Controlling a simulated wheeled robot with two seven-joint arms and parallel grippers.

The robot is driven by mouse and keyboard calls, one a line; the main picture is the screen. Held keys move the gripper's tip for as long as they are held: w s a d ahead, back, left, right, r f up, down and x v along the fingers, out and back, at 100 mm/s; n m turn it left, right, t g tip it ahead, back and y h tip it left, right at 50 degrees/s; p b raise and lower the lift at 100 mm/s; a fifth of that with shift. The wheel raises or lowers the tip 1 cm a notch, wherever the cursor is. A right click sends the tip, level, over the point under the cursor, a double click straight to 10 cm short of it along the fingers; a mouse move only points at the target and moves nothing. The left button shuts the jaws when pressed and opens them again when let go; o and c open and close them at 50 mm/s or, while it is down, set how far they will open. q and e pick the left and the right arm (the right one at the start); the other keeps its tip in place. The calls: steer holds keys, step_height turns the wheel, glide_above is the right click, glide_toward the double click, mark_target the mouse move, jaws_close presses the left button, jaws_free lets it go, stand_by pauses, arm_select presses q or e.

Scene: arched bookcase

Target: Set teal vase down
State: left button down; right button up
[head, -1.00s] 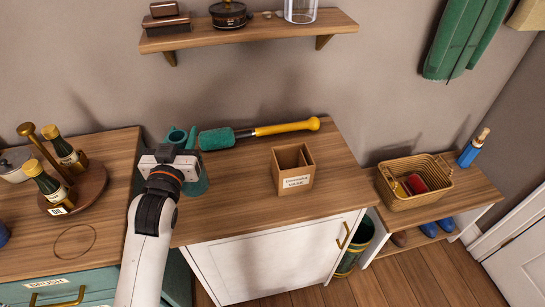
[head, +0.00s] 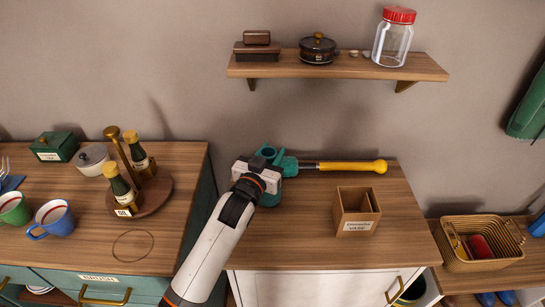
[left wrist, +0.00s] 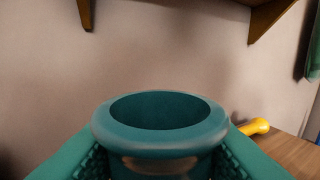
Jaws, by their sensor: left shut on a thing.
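The teal vase (head: 271,199) is in my left gripper (head: 262,170), near the left end of the white cabinet's wooden top. In the left wrist view the vase (left wrist: 160,140) shows its round open mouth, upright between the two fingers, which touch its sides. In the head view the gripper and arm hide much of it. I cannot tell whether its base touches the wood. My right gripper is not in view.
A brush with a yellow handle (head: 352,167) lies just behind and right of the vase. An open wooden box (head: 356,222) stands farther right. The left counter holds a bottle carousel (head: 155,195), mugs and a drawn ring (head: 133,246) on bare wood.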

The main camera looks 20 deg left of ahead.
arm_select(q)
steer(key=shift+f, duration=0.4)
steer(key=shift+f, duration=0.1)
steer(key=c, duration=0.9)
jaws_free()
steer(key=s+a+b, duration=0.1)
steer(key=s, duration=1.1)
steer(key=shift+a, duration=0.15)
